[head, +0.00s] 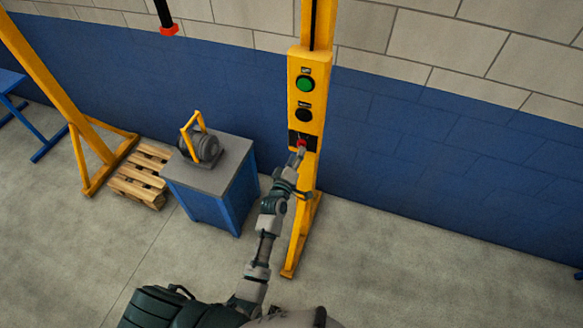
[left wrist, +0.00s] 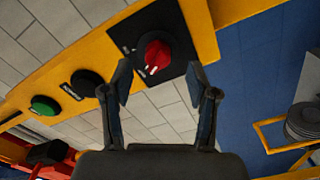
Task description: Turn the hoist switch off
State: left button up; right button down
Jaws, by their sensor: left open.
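The hoist switch is a red rotary knob (left wrist: 157,54) on a square black plate (left wrist: 135,30), low on the yellow control box (head: 307,75). The red knob also shows small in the head view (head: 302,143), just beyond my left gripper (head: 299,154). In the left wrist view my left gripper (left wrist: 157,82) is open, with its two fingers spread to either side below the knob. The knob appears between and ahead of the fingertips; contact cannot be told. My right gripper is out of view.
A green button (head: 304,84) and a black button (head: 304,115) sit above the switch on the yellow post. A blue cabinet (head: 215,196) bears a grey machine part with a yellow handle (head: 203,146). A wooden pallet (head: 141,176) lies left. The floor at right is clear.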

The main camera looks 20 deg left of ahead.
pick_arm(q)
jog(key=s, duration=0.8)
jog(key=shift+a, duration=0.1)
